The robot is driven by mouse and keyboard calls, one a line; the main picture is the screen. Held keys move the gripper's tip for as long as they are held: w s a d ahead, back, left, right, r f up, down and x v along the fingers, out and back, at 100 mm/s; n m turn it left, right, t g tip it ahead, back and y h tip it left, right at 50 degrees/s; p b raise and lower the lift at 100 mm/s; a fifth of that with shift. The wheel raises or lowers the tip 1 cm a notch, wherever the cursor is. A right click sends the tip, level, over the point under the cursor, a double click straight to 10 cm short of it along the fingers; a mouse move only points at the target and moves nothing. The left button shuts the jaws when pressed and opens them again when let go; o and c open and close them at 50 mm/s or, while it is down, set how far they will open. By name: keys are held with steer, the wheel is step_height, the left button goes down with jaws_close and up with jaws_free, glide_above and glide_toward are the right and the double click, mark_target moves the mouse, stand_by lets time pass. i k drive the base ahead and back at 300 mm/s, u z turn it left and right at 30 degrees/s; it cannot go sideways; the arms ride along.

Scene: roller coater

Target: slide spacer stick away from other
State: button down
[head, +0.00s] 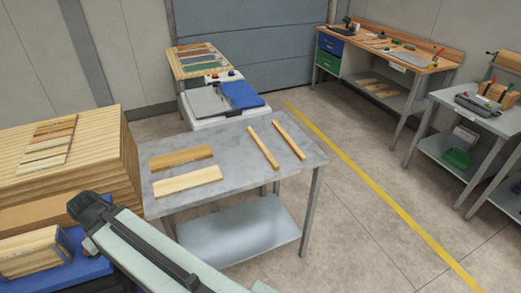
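Two narrow wooden spacer sticks lie flat on the grey table (225,165), on its right half. The left stick (263,146) and the right stick (289,140) are roughly parallel, with a small gap of bare table between them. Both slant from upper left to lower right, and nothing touches them. My arm reaches in from the bottom edge, in front of the table's left front corner, and ends in a dark part at the lower left. No gripper fingers can be made out there, and nothing of mine is at the sticks.
A brown board (181,157) and a paler board (188,181) lie on the table's left half. A white machine with a blue cover (241,94) stands behind the table. A wood stack (95,165) is close on the left. Floor right of the table is open, crossed by a yellow line (360,175).

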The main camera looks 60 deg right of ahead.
mark_target(275, 164)
steer(key=z, duration=0.15)
steer(key=i, duration=0.95)
steer(key=u, duration=0.05)
